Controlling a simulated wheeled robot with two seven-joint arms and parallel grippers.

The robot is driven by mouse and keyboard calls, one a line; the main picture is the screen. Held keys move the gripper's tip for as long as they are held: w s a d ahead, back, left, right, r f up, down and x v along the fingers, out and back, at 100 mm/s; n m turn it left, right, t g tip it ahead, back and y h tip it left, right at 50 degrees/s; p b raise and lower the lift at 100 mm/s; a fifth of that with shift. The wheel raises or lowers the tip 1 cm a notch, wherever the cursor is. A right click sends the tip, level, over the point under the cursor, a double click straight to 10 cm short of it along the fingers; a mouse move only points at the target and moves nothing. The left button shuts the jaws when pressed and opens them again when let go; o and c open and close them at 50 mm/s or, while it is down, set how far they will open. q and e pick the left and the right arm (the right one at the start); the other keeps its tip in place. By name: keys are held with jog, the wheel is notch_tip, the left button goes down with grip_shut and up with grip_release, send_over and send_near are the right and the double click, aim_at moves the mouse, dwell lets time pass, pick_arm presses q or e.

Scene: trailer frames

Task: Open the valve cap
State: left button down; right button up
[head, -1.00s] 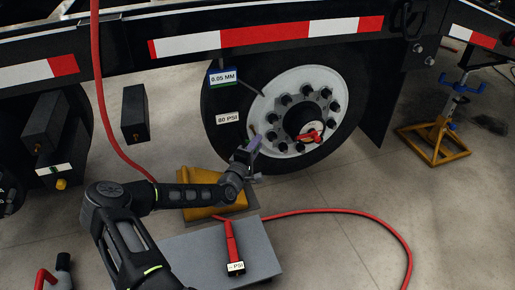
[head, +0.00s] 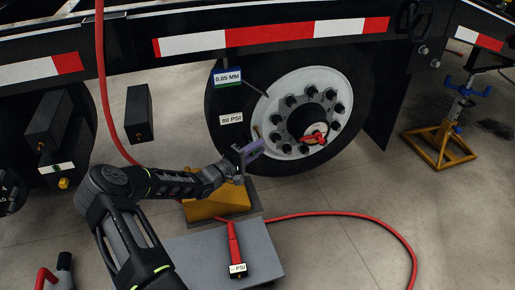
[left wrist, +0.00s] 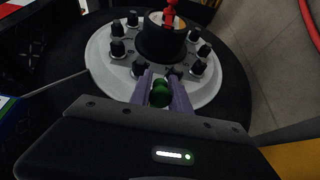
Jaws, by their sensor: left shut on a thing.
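The valve cap (left wrist: 161,93) is a small green knob, seen end-on in the left wrist view between the purple fingers of my left gripper (left wrist: 162,96). The fingers are shut on it. In the head view my left gripper (head: 248,153) is in front of the lower left of the white wheel hub (head: 271,110), close to the tire (head: 222,140). The cap is too small to make out there. A thin valve stem (head: 256,132) seems to show above the gripper. I cannot tell whether the cap touches it. My right gripper is not in view.
A red handle (head: 313,138) sits on the hub. A yellow wheel chock (head: 212,205) stands below my wrist. A gray platform (head: 205,253) carries a red PSI gauge tool (head: 236,248). A red hose (head: 380,222) crosses the floor. A yellow jack stand (head: 440,145) is at right.

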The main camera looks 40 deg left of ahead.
pick_arm(q)
jog(key=c, duration=1.2)
grip_release()
jog(key=shift+c, duration=0.2)
jog(key=s+a+p, duration=0.1)
jog(key=s+p, duration=0.2)
jog(key=s, duration=0.4)
jog(key=shift+s, duration=0.35)
